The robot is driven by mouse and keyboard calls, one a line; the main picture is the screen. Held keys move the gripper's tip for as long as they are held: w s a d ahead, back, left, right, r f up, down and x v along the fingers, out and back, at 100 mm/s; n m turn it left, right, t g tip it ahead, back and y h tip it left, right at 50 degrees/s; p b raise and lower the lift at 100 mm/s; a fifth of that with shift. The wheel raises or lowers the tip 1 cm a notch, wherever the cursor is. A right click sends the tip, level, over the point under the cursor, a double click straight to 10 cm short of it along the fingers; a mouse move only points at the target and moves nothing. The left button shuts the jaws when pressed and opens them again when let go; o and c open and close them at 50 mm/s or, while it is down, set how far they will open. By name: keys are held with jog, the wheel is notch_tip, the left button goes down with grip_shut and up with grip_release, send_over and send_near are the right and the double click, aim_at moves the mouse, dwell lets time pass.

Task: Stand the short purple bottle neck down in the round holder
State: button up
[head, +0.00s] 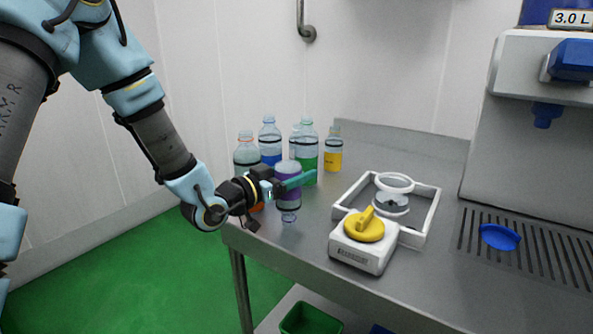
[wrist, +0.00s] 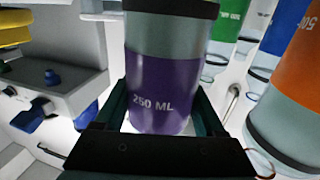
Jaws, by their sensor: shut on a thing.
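The short purple bottle (head: 288,200) is held neck down in my gripper (head: 284,186), over the left front part of the steel table. Its clear neck points down; I cannot tell how far it is above the table. In the wrist view the purple bottle (wrist: 160,85) fills the middle between the two dark fingers, its "250 ML" label facing the camera. The round holder (head: 395,182), a white ring on a stand, is in the white tray at right, apart from the bottle. The ring looks empty.
Several upright bottles stand close behind my gripper: orange (head: 247,154), blue (head: 270,142), green (head: 306,150) and yellow (head: 333,152). A dispenser (head: 530,140) and blue cap (head: 500,237) are at right.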

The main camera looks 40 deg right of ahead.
jog(key=shift+f, duration=0.2)
jog(key=o, duration=1.4)
jog(key=shift+r, duration=0.1)
